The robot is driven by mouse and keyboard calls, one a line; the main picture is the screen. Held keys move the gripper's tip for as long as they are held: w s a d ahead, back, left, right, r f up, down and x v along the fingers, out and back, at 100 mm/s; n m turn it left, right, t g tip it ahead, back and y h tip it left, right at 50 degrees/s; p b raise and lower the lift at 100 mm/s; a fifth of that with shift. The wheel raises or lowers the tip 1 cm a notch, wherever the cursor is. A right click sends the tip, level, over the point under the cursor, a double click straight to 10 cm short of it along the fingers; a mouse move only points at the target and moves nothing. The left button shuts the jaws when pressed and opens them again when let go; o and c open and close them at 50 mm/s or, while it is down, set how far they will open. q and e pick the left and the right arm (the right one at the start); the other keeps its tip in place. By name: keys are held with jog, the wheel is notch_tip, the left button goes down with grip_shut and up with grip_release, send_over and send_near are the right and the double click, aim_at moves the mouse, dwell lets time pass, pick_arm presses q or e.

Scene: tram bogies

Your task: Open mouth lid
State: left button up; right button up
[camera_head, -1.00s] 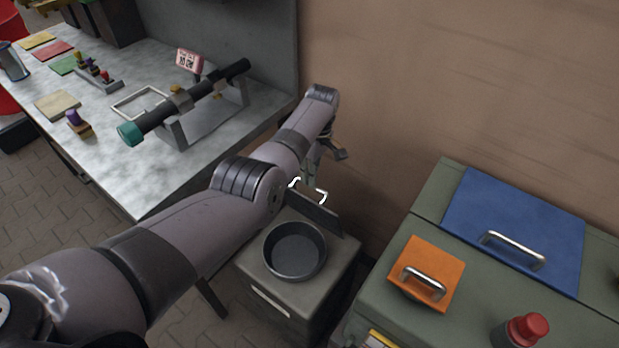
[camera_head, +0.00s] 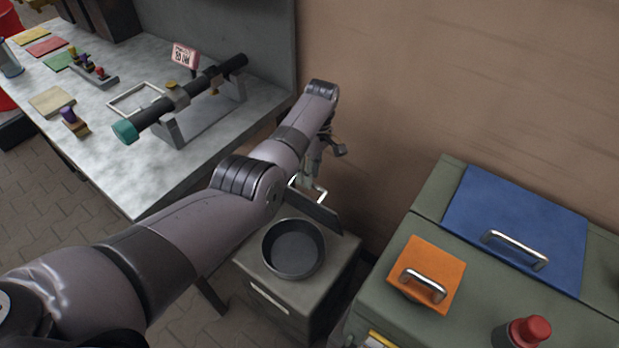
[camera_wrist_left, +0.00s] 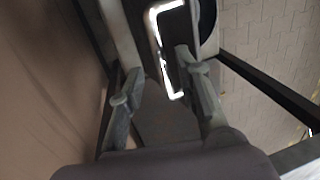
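The mouth lid (camera_head: 318,212) is a dark plate with a bright metal handle (camera_head: 322,192). It stands raised at the back edge of the round black mouth (camera_head: 293,249) on the small grey cabinet, leaving the mouth uncovered. My left arm hides part of the lid. My left gripper (camera_head: 325,150) is behind the lid, on the handle side. In the left wrist view its two fingers (camera_wrist_left: 158,66) are spread apart. The handle (camera_wrist_left: 157,40) lies between and beyond them, close to the right finger; contact cannot be told. My right gripper is not in view.
A green box (camera_head: 430,203) on the right carries a blue lid (camera_head: 515,215), an orange lid (camera_head: 415,255) and a red-topped knob (camera_head: 528,331). A metal workbench (camera_head: 140,185) with tools is at left. The brown wall (camera_head: 450,80) is close behind my gripper.

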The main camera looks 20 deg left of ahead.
pick_arm(q)
notch_tip(320, 180, up, 10)
jog(key=w, duration=0.1)
jog(key=shift+w+d, duration=0.3)
jog(key=shift+d, duration=0.15)
